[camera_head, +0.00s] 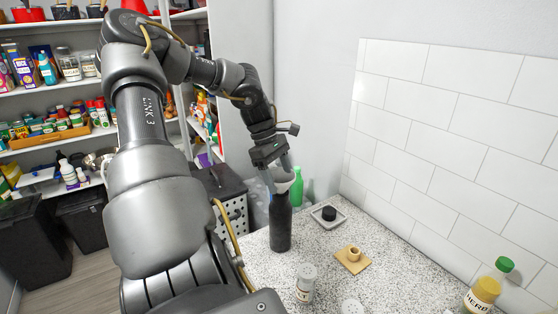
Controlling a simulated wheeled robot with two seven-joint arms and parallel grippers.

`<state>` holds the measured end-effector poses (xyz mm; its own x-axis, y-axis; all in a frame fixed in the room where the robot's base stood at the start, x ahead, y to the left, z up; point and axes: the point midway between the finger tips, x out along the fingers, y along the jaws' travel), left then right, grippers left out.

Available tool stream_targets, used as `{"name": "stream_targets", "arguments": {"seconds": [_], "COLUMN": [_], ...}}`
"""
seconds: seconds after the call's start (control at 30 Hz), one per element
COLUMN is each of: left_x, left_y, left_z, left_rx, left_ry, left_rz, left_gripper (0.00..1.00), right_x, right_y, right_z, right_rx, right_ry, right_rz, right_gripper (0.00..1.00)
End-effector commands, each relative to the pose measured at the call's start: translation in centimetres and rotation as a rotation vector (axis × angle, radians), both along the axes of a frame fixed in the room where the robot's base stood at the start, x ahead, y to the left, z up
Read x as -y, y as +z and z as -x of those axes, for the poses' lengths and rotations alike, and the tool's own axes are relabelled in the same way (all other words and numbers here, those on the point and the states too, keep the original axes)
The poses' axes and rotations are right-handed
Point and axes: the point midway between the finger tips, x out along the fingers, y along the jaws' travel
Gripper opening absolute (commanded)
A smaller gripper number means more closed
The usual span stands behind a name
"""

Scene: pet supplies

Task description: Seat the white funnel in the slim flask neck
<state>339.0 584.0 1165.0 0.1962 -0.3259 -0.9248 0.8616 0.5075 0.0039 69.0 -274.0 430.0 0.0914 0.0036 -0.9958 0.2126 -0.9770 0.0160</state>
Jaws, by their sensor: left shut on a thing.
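The white funnel (283,181) is at the mouth of a slim dark flask (280,226). The flask stands upright on the speckled counter. My left gripper (279,172) is above the flask, shut on the funnel by its upper part. The fingers hide part of the funnel. The funnel's lower end meets the top of the flask in this view, but I cannot tell whether its spout is inside the neck. My right gripper is not in view.
A green bottle (297,187) stands behind the flask. A small tray (341,219) with a black lid, a wooden piece (353,264), a grey-lidded jar (306,283) and a green-capped bottle (484,294) share the counter (395,280). A tiled wall (455,135) bounds the right.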

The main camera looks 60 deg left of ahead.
Motion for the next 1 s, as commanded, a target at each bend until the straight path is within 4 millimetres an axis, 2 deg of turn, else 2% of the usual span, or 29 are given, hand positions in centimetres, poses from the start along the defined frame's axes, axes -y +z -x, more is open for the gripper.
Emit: {"name": "stream_targets", "arguments": {"seconds": [0.4,0.43,0.6,0.87,1.0], "left_x": [0.0,0.0,0.0,0.0,-0.4], "left_y": [-0.3,-0.3,-0.3,-0.2,0.6], "left_z": [0.0,0.0,0.0,0.0,0.2], "left_rx": [0.000,0.000,0.000,0.000,0.001], "left_ry": [0.000,0.000,0.000,0.000,0.001], "left_rz": [0.000,0.000,0.000,0.000,-0.003], "left_gripper": [0.44,0.69,0.91,0.91,0.91], "right_x": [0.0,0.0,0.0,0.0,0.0], "right_y": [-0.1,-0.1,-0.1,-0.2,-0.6], "right_z": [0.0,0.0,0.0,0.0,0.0], "right_rx": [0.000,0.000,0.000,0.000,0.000], "right_ry": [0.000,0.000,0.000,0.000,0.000], "right_rz": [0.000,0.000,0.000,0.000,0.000], "right_gripper": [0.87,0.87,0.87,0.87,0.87]}}
